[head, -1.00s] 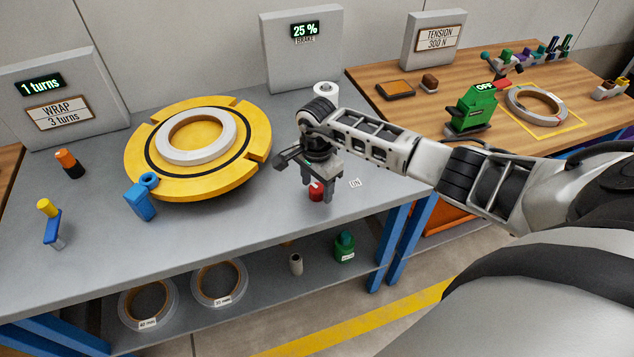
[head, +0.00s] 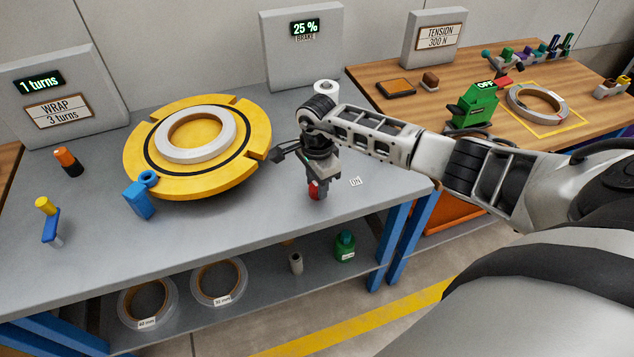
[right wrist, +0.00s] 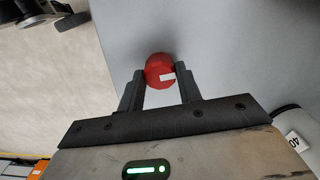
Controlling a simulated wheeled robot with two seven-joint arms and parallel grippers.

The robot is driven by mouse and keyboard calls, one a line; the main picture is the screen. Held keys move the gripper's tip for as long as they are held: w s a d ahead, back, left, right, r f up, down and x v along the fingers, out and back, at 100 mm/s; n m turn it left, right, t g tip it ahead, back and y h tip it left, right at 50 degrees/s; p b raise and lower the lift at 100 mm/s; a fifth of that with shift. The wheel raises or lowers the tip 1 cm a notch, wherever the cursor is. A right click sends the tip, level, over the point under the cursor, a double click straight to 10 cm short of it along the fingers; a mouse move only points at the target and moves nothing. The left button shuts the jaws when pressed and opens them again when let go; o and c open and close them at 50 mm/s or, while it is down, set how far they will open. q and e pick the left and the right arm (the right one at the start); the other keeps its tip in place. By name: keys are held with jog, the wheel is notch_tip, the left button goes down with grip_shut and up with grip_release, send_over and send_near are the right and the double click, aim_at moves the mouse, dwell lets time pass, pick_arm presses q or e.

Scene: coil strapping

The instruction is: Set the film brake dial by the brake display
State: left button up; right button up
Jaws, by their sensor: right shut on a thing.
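The brake display (head: 304,28) on the grey back panel reads 25 %. A red dial (head: 313,189) with a white mark is at the front right of the grey bench. It also shows in the right wrist view (right wrist: 159,69), between the two fingers. My right gripper (head: 318,187) points down over the dial and is shut on it. The gripper hides part of the dial in the head view. My left gripper is not in view.
A yellow turntable (head: 140,165) with a pale ring on it stands left of my right gripper. A blue part (head: 140,203) stands at its front edge. An ON label (head: 355,182) lies right of the dial. A white roll (head: 326,88) stands behind my wrist.

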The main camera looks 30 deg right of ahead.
jog(key=m, duration=0.4)
jog(key=shift+d+m+b, duration=0.1)
jog(key=shift+m+b, duration=0.2)
jog(key=shift+b, duration=0.1)
jog(key=shift+m, duration=1.9)
jog(key=o, duration=1)
notch_tip(320, 180, up, 16)
jog(key=shift+r+b, duration=0.1)
jog(key=shift+b, duration=0.65)
